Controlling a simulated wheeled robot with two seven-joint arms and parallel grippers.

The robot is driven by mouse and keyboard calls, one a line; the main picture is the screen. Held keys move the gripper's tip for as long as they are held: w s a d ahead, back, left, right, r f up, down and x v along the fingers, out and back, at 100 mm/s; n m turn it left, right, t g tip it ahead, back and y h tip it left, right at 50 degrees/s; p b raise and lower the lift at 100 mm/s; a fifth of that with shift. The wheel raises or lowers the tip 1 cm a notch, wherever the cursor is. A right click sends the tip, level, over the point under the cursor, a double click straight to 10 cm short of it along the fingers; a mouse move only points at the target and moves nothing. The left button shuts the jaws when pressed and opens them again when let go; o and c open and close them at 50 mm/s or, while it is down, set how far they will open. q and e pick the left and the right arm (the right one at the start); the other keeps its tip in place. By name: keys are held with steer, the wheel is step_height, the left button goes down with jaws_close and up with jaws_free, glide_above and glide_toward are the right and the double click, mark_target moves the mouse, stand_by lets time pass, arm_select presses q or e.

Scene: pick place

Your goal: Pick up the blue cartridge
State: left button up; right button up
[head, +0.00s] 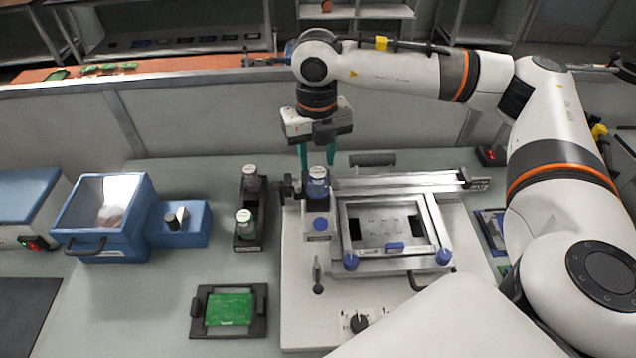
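The blue cartridge (318,188), with a pale round cap, stands upright in a holder at the left end of the printer's rail. My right gripper (317,165) comes down from above with two teal fingers. The fingers are spread apart, one to each side of the cartridge's cap in the picture. I cannot tell whether they are level with the cartridge or behind it, and no contact shows. My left gripper is not in view.
A framed screen (385,232) lies right of the cartridge. A blue box (105,215) stands left; a green board (230,309) lies in front.

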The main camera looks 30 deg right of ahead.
mark_target(318, 172)
steer(key=shift+w+d+f+p, duration=0.1)
steer(key=shift+f+p, duration=0.3)
steer(key=shift+f, duration=0.25)
step_height(318, 172, down, 4)
steer(key=shift+r+p, duration=0.2)
steer(key=shift+p, duration=0.65)
steer(key=shift+f, duration=0.45)
steer(key=shift+c, duration=0.6)
steer(key=shift+r, duration=0.1)
steer(key=c, duration=0.7)
